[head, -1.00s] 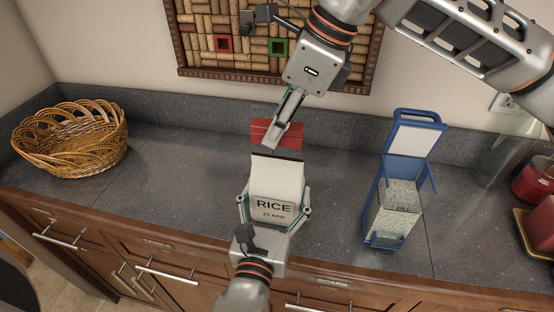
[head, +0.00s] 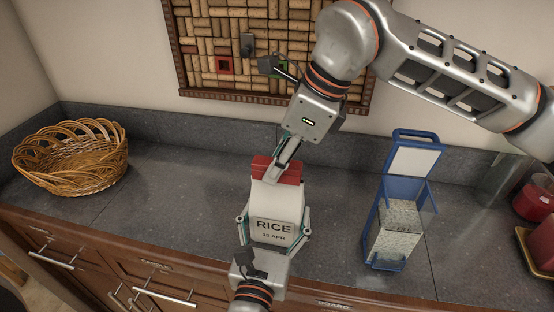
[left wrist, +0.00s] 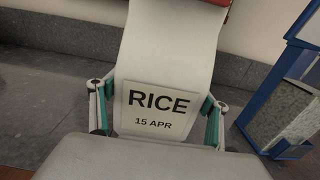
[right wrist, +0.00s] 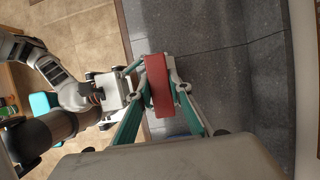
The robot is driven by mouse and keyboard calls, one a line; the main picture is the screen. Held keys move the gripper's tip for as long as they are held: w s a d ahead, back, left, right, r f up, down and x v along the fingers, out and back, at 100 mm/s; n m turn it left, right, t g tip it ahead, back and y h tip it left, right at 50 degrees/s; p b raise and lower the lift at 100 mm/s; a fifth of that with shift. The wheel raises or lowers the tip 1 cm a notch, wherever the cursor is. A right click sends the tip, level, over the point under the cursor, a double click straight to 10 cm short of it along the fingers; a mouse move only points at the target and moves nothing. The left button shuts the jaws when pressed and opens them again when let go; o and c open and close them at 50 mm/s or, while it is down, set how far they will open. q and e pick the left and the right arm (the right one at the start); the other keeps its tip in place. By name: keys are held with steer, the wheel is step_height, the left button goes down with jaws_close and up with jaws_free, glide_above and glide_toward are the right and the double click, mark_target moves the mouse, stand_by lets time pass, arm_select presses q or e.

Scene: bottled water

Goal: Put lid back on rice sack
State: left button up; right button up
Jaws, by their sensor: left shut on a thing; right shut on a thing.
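The white rice sack (head: 277,203), labelled RICE 15 APR, stands on the counter in the head view. My left gripper (head: 273,232) is shut around its lower sides; the left wrist view shows the fingers on both sides of the sack (left wrist: 170,55). My right gripper (head: 286,162) is shut on the red lid (head: 262,166), held at the top of the sack. The lid fills the space between the fingers in the right wrist view (right wrist: 158,85). Its edge shows above the sack in the left wrist view. I cannot tell whether lid and sack touch.
A blue-framed container (head: 414,192) with its lid up holds grains to the right. A wicker basket (head: 70,157) sits at the left. A cork board (head: 212,68) hangs behind. The grey counter (head: 165,190) is clear between basket and sack.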

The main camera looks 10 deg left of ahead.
steer(key=shift+f, duration=0.5)
steer(key=shift+f, duration=0.65)
stand_by(0.4)
steer(key=o, duration=0.9)
steer(key=v, duration=1.2)
